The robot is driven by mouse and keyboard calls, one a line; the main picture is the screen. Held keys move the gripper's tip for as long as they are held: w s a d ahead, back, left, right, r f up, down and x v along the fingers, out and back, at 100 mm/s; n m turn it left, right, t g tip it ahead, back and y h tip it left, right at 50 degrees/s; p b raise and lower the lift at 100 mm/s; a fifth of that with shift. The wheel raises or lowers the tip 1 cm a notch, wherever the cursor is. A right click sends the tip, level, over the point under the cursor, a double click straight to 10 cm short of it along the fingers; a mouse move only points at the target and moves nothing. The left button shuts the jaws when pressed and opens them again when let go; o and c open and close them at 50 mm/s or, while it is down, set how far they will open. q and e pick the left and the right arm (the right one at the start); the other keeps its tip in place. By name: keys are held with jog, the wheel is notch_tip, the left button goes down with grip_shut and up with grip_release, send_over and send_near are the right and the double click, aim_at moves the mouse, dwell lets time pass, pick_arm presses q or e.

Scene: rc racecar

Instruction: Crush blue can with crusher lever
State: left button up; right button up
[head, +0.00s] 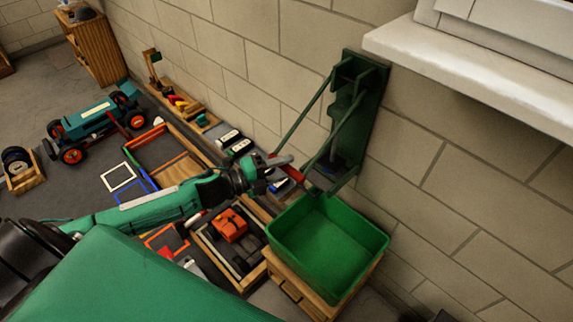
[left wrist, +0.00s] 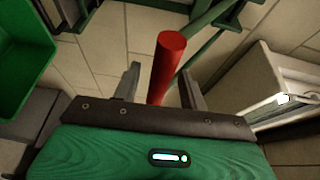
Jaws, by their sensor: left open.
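The green can crusher (head: 359,100) is fixed upright to the block wall. Its lever arms slope down and left to a red handle (head: 291,172). A dark blue shape low inside the crusher, probably the blue can (head: 328,168), is partly hidden by the frame. My left gripper (head: 277,178) is at the handle. In the left wrist view the red handle (left wrist: 168,65) stands between the two spread fingers of my left gripper (left wrist: 160,85), with gaps on both sides. My right gripper is not in view.
A green open bin (head: 325,245) stands on a wooden crate right below the crusher. A white ledge (head: 480,75) juts from the wall at upper right. Wooden trays with parts (head: 228,228) lie under my left arm. A teal toy car (head: 92,122) is at far left.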

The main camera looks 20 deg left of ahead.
pick_arm(q)
jog(key=shift+w+d, duration=0.3)
jog(key=shift+w, duration=0.05)
grip_shut()
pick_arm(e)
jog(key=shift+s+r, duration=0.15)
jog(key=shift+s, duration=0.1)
